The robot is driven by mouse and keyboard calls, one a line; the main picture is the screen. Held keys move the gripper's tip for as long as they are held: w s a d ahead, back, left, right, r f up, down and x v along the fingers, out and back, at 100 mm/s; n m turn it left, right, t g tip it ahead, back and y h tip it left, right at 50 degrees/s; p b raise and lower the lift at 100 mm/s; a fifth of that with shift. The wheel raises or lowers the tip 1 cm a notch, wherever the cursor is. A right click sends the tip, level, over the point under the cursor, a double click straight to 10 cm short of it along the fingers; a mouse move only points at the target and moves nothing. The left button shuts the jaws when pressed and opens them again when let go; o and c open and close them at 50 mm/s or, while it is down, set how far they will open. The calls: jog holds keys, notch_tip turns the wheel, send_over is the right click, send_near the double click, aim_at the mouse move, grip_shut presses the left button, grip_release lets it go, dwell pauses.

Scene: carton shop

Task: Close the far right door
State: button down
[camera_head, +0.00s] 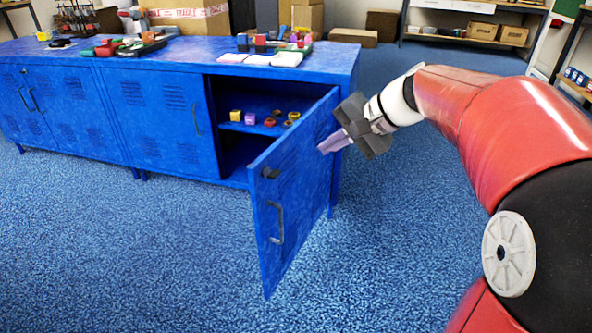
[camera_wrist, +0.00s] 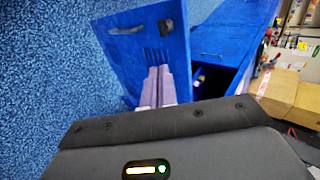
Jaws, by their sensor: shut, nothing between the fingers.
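The far right door (camera_head: 290,195) of the blue cabinet (camera_head: 160,135) stands wide open, swung out toward the front. In the wrist view, the gripper fingers (camera_wrist: 158,80) point at the slotted part of the door (camera_wrist: 142,45). The other doors look shut.
Several small coloured items (camera_head: 250,118) lie on the shelf inside the open compartment. Trays and white stacks (camera_head: 272,59) lie on the cabinet top. Cardboard boxes (camera_head: 190,18) stand behind it. The blue carpet (camera_head: 160,255) in front is clear.

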jog(key=x, duration=0.4)
jog(key=a+r+x, duration=0.1)
jog(key=x, duration=0.3)
jog(key=w+x, duration=0.1)
jog(key=x, duration=0.3)
jog(key=shift+w+a+r, duration=0.15)
jog(key=shift+a+r, duration=0.1)
jog(key=shift+r, duration=0.1)
jog(key=shift+w+a, duration=0.3)
jog(key=shift+a, duration=0.15)
